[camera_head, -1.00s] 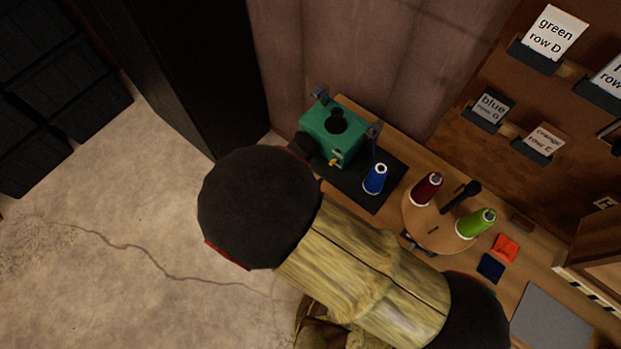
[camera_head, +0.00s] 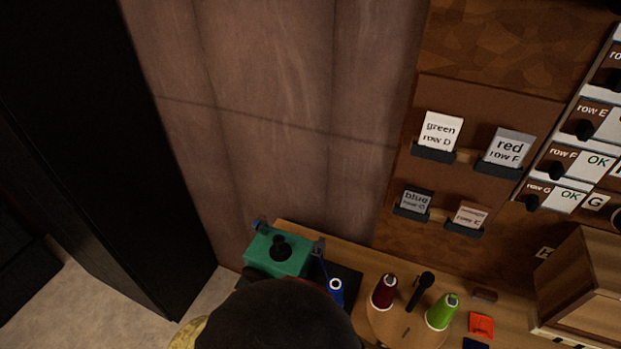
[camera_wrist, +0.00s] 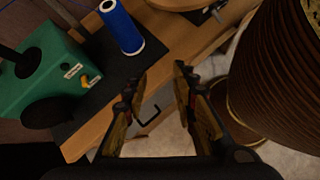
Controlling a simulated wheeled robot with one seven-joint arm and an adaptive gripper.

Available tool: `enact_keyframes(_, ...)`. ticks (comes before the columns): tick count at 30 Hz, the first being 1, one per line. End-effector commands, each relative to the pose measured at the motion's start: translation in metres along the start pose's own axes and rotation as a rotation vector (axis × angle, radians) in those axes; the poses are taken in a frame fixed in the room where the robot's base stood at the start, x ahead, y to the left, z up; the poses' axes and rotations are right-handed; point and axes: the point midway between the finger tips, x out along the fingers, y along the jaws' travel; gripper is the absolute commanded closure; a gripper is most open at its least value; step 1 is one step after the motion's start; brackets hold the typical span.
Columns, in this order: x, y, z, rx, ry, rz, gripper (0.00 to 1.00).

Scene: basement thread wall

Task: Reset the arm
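My gripper (camera_wrist: 160,82) shows in the wrist view with its two fingers apart and nothing between them. It hangs in front of the workbench edge, with the floor visible below. In the head view my dark arm joint covers the bottom middle and the gripper is hidden. In the wrist view a blue thread spool (camera_wrist: 121,27) stands on a dark mat (camera_wrist: 100,80) beside a green machine (camera_wrist: 35,72), left of and apart from the fingers. The blue spool (camera_head: 336,291) and green machine (camera_head: 280,253) also show in the head view.
A round wooden stand (camera_head: 408,330) carries a dark red spool (camera_head: 384,291) and a green spool (camera_head: 442,311). Labelled cards such as green row D (camera_head: 440,132) hang on the wall. A wooden box (camera_head: 585,290) stands right. A tall black cabinet (camera_head: 100,150) stands left. A ribbed brown round object (camera_wrist: 280,70) is close right of the gripper.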

Motion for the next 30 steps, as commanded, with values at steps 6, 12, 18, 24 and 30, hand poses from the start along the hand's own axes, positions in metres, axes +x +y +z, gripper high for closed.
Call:
enact_keyframes(6, -0.02, -0.013, 0.054, 0.422, 0.16, -0.238, 0.73)
enact_keyframes(12, -0.04, -0.016, 0.107, 0.85, 0.321, -0.435, 0.73)
enact_keyframes(18, -0.057, -0.014, 0.162, 1.237, 0.469, -0.552, 0.73)
enact_keyframes(24, -0.067, -0.015, 0.222, 1.579, 0.591, -0.58, 0.73)
enact_keyframes(30, -0.069, -0.027, 0.288, 1.868, 0.65, -0.507, 0.73)
